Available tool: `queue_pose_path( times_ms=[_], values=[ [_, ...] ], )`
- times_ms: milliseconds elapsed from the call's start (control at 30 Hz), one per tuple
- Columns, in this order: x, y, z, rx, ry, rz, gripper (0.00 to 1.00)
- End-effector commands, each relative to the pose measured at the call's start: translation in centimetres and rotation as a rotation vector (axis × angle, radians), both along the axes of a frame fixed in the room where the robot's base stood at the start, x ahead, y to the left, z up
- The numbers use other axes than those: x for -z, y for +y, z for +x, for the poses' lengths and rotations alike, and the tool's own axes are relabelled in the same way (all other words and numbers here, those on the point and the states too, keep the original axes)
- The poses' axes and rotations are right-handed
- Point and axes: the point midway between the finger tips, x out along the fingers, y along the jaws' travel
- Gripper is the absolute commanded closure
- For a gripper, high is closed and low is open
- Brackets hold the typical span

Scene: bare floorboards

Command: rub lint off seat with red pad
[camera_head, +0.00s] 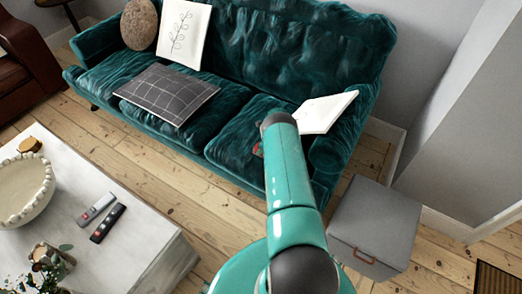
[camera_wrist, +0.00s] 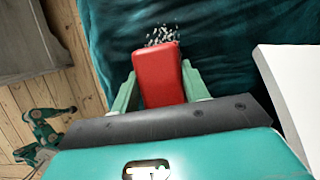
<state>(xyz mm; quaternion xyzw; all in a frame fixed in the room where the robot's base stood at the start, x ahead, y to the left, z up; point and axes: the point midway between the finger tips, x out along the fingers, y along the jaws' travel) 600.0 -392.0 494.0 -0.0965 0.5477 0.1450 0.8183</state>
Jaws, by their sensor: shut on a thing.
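My gripper (camera_wrist: 158,90) is shut on the red pad (camera_wrist: 157,72), a block with rounded edges, in the wrist view. The lint (camera_wrist: 161,36) is a patch of small whitish bits on the teal velvet seat (camera_wrist: 225,35), just beyond the pad's far end. I cannot tell whether the pad touches the seat. In the head view my arm reaches to the right-hand seat (camera_head: 233,132) of the teal sofa and hides most of the gripper. Only a small bit of the red pad (camera_head: 257,150) shows beside the arm there, and the lint is hidden.
A white cushion (camera_head: 322,112) leans at the sofa's right arm, close to my gripper; it also shows in the wrist view (camera_wrist: 290,85). A grey box stool (camera_head: 375,228) stands front right. A whitish table (camera_head: 125,245) with a bowl (camera_head: 25,188) and remotes is at left.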

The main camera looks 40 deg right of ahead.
Motion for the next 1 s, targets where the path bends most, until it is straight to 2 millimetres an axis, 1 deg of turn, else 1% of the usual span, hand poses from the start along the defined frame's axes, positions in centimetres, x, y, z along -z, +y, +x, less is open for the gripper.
queue_pose_path(
  times_ms=[200, 467, 800, 1000],
  values=[
    [0.2, -1.8, 0.6, -0.001, -0.001, -0.002, 0.73],
    [0.2, -2.6, 0.9, 0.0, 0.0, -0.001, 0.73],
    [0.2, -4.9, 1.7, -0.001, -0.004, -0.002, 0.73],
    [0.2, -5.6, 2.0, 0.0, -0.004, -0.002, 0.73]
  ],
)
